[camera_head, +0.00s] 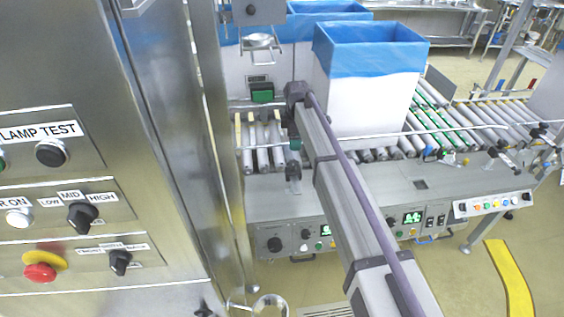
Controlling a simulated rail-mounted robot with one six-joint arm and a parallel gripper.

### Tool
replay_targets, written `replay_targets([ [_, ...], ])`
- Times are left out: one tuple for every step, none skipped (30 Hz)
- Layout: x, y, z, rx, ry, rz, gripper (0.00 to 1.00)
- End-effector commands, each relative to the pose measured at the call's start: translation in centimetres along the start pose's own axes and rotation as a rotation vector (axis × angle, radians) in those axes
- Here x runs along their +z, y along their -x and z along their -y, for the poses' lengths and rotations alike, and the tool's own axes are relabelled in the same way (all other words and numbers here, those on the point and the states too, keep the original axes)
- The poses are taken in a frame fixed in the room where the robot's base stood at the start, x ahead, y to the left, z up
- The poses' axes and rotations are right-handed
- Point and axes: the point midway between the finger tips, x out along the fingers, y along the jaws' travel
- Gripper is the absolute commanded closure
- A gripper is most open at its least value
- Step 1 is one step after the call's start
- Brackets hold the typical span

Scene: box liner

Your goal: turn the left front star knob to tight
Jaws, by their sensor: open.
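The left front star knob cannot be made out for certain. A small grey bracket (292,176), with a dark and green part (295,144) above it, stands at the left front of the roller conveyor, close beside my arm. My arm runs from the bottom right up to a dark joint above the conveyor's left end. It covers part of the conveyor's front. My gripper cannot be made out beyond that joint, so its place relative to the knob does not show.
A white box with a blue liner (370,50) stands on the rollers, right of my arm. A thin rail (440,131) crosses in front. Control panels (282,240) line the conveyor's front. A steel cabinet (160,150) fills the left side. Yellow floor marking (510,275) lies lower right.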

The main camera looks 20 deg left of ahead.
Motion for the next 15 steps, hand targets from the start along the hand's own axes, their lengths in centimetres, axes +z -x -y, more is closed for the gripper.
replay_targets([
  [-0.1,0.0,0.0,0.0,0.004,0.0,0.27],
  [-0.1,-0.1,0.0,0.0,0.004,0.0,0.27],
  [-0.1,-0.2,0.0,0.0,0.003,0.0,0.27],
  [-0.1,-0.5,0.0,0.0,0.003,0.0,0.27],
  [-0.1,-0.8,0.0,0.0,0.002,0.0,0.27],
  [-0.1,-1.2,0.0,0.0,0.002,0.0,0.27],
  [-0.1,-1.7,0.0,0.0,0.002,0.0,0.27],
  [-0.1,-2.2,0.0,0.0,0.001,0.0,0.27],
  [-0.1,-3.1,0.0,0.0,0.001,0.0,0.27],
  [-0.1,-3.8,0.0,0.0,0.001,0.0,0.27],
  [-0.1,-4.5,0.0,0.0,0.001,0.0,0.27],
  [-0.1,-5.5,0.0,0.0,0.001,0.0,0.27],
  [-0.1,-6.2,0.0,0.0,0.0,0.0,0.27],
  [-0.1,-7.0,0.0,0.0,0.0,0.0,0.27],
  [-0.1,-8.0,0.0,0.0,0.0,0.0,0.27],
])
